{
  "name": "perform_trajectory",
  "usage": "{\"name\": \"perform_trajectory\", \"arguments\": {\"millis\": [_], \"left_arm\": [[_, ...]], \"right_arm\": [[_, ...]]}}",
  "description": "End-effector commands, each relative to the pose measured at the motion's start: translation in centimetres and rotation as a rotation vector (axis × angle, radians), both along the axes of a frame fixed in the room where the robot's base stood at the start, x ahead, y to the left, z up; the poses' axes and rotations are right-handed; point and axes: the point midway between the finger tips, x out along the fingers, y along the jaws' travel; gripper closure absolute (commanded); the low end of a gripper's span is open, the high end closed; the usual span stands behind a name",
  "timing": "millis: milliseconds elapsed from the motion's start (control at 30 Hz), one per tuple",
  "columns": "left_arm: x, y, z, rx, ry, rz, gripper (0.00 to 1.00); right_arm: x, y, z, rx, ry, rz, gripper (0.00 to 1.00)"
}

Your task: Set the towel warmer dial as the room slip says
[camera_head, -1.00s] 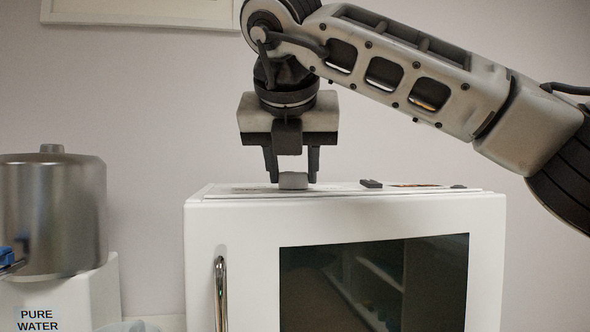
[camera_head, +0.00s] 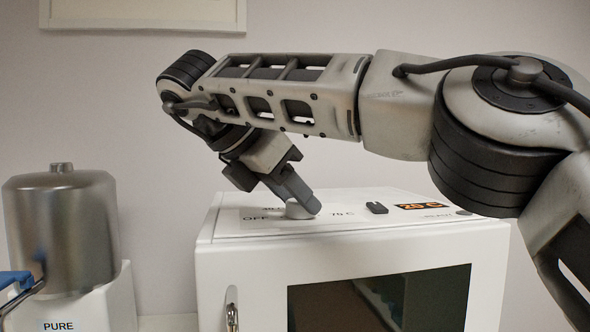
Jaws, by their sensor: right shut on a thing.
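The towel warmer (camera_head: 240,262) is a white cabinet with a dark window in its front. Its pale round dial (camera_head: 299,210) sits on the top, with printed marks around it: OFF at the left, one partly hidden behind it, and 70 C at the right. My right gripper (camera_head: 302,205) comes down from the upper left at a slant and is shut on the dial, its fingers partly covering it. The room slip and my left gripper are not in view.
A small black switch (camera_head: 377,208) sits on the top right of the dial. A metal tank (camera_head: 62,225) on a white base marked PURE (camera_head: 88,308) stands at the left. A blue item (camera_head: 14,281) shows at the left edge.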

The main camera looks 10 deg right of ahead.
Motion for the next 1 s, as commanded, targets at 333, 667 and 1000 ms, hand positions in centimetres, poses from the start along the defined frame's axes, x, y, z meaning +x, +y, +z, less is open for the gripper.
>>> {"name": "perform_trajectory", "arguments": {"millis": [333,667,1000], "left_arm": [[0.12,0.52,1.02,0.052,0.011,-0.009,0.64],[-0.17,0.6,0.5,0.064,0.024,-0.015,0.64],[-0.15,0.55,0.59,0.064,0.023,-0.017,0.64]], "right_arm": [[0.16,0.05,0.22,0.001,0.0,-0.131,0.85],[0.18,0.07,-0.02,0.002,0.0,-0.151,0.85],[0.18,0.07,-0.05,0.002,0.001,-0.148,0.41]]}}
